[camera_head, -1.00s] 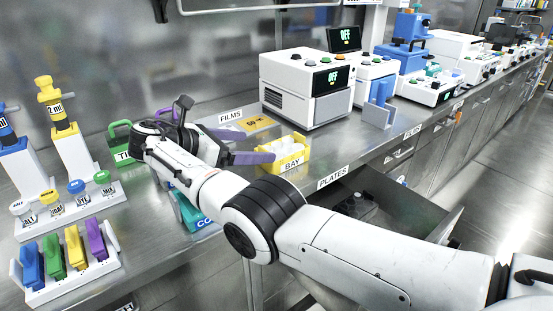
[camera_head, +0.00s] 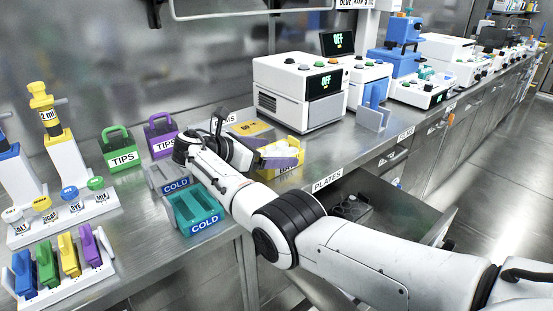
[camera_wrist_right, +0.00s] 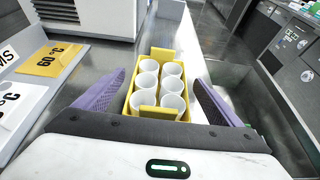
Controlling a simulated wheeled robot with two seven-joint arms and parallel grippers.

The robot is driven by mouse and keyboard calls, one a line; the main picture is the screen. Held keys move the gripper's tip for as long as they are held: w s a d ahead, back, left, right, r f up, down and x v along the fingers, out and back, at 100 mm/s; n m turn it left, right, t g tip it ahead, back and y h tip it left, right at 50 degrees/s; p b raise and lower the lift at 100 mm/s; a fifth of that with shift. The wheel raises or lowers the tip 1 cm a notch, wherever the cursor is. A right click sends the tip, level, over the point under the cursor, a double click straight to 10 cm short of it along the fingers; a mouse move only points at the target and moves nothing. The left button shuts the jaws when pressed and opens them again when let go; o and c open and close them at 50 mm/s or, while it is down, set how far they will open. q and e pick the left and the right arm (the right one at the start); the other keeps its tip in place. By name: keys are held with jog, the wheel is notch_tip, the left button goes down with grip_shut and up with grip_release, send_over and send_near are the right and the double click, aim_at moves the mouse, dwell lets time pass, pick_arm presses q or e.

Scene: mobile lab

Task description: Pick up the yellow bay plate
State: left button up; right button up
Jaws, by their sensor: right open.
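The yellow bay plate (camera_head: 302,150) is a small yellow rack on the bench. In the right wrist view, the yellow bay plate (camera_wrist_right: 159,112) holds several white cups and has a raised tab at each end. My right gripper (camera_head: 282,151) is open, with purple fingers reaching over the rack. In the wrist view the right gripper (camera_wrist_right: 161,80) has one finger on each side of the rack, with a gap visible on the right. My left gripper is out of view.
A white machine (camera_head: 298,90) stands behind the rack, and an orange 60 °C film (camera_head: 252,128) lies behind it. Teal (camera_head: 193,212) and grey COLD trays stand left of my arm, with green and purple TIPS boxes (camera_head: 121,150) further back. An open drawer (camera_head: 400,205) is at the right.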

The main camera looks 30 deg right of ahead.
jog(key=c, duration=1.2)
